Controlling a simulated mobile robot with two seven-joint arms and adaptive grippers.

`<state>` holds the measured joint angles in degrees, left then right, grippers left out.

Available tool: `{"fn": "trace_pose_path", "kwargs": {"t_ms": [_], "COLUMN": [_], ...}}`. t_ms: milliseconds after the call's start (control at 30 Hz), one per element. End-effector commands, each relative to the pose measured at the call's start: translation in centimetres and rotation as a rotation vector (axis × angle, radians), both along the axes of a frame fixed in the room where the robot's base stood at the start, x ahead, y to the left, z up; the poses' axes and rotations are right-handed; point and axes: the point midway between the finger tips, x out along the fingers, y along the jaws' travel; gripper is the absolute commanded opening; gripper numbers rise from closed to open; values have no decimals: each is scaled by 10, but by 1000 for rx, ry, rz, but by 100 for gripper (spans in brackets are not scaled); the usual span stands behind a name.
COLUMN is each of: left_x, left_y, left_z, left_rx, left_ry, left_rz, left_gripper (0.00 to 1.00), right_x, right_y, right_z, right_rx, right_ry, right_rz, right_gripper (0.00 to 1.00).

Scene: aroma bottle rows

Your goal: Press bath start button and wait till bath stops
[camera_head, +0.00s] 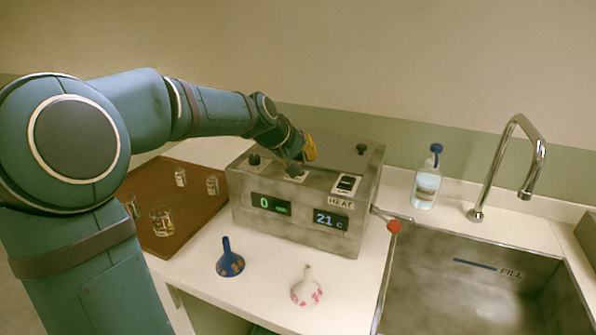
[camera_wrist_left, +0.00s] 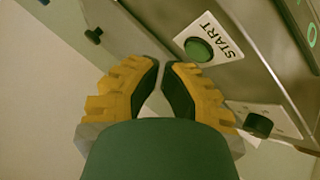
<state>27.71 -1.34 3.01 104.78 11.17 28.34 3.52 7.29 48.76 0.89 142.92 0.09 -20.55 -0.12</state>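The bath is a grey metal box (camera_head: 290,218) on the counter, with a green display reading 0 and a blue display reading 21 C. A white START plate with a round green button (camera_wrist_left: 199,49) shows clearly in the left wrist view. In the head view my arm partly hides this plate. My left gripper (camera_head: 309,148) is over the top of the box, its yellow fingers drawn nearly together with nothing between them. In the left wrist view the fingertips (camera_wrist_left: 164,66) appear beside the START plate, not over the button. My right gripper is not in view.
A HEAT switch (camera_head: 346,184) and black knobs are on the box top. A red-knobbed lever (camera_head: 394,226) sticks out at right. Blue (camera_head: 229,259) and white (camera_head: 307,290) funnels stand in front. A brown tray (camera_head: 190,232) holds glassware. A bottle (camera_head: 427,182) stands near the sink.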

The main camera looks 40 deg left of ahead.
Motion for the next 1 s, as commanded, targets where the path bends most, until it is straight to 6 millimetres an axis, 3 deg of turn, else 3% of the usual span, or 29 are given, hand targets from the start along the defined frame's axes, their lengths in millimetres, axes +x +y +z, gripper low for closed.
{"fn": "trace_pose_path", "kwargs": {"t_ms": [1000], "left_x": [0], "left_y": [0], "left_z": [-11], "left_rx": [0], "left_ry": [1], "left_rz": [-1], "left_gripper": [0], "right_x": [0], "right_y": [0], "right_z": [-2], "right_rx": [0], "right_ry": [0], "right_rz": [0], "right_gripper": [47]}}
